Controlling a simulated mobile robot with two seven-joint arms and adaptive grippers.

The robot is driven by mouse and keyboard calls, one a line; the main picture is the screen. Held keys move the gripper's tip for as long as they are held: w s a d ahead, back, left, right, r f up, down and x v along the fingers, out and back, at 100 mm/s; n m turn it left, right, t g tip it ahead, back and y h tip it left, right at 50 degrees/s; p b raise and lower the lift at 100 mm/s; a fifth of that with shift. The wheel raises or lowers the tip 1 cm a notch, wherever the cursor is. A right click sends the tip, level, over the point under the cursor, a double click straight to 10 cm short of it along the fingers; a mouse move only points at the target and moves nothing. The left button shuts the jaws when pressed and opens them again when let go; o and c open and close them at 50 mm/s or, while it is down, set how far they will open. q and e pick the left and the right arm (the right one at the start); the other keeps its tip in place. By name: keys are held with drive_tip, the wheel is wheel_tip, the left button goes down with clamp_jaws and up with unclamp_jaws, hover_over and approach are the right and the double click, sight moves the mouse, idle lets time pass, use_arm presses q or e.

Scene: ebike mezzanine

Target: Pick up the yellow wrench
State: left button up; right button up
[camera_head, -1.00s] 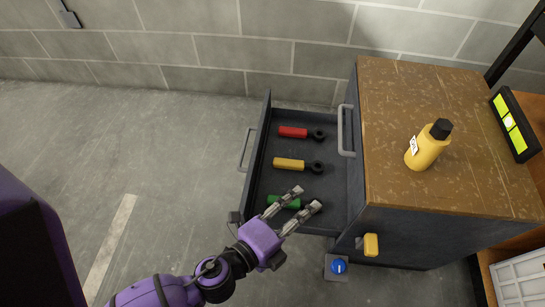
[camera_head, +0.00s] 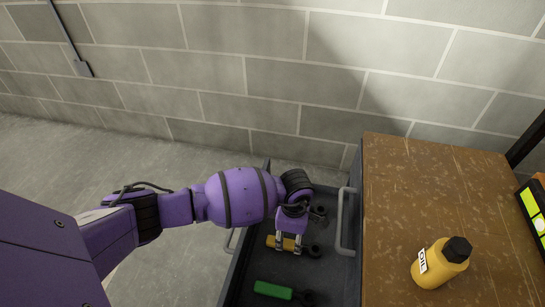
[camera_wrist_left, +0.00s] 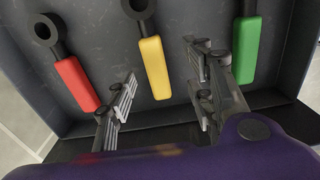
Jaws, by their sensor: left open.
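The yellow wrench (camera_head: 281,243) lies in the open drawer, its yellow handle to the left and dark ring end to the right. It also shows in the left wrist view (camera_wrist_left: 154,66), where its handle lies between and beyond the two fingers. My left gripper (camera_head: 288,247) is open and hangs over the handle, pointing down into the drawer. In the wrist view its fingers (camera_wrist_left: 160,95) are spread on either side of the handle with nothing gripped. I cannot tell the exact height gap. My right gripper is not in view.
The green wrench (camera_head: 272,289) and the red wrench (camera_wrist_left: 76,84) lie on either side in the same drawer (camera_head: 318,275). The brown cabinet top (camera_head: 430,190) holds a yellow bottle (camera_head: 440,264). A block wall stands behind.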

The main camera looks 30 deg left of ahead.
sight(294, 243)
use_arm(q)
drive_tip(key=shift+w, duration=0.55)
drive_tip(key=shift+w+f, duration=0.1)
drive_tip(key=shift+f, duration=0.2)
drive_tip(key=shift+f+b, duration=0.55)
drive_tip(key=shift+f, duration=0.3)
drive_tip(key=shift+d+f, duration=0.1)
drive_tip(key=shift+f, duration=0.15)
drive_tip(key=f, duration=0.1)
drive_tip(key=f+b, duration=0.2)
drive_tip(key=shift+d+f, duration=0.3)
drive_tip(key=shift+f, duration=0.5)
drive_tip(key=shift+w+r, duration=0.1)
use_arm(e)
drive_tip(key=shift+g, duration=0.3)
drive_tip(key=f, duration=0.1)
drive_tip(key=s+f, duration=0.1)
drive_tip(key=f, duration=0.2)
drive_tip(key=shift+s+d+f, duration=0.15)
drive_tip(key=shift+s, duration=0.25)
use_arm(q)
drive_tip(key=shift+c, duration=0.5)
clamp_jaws()
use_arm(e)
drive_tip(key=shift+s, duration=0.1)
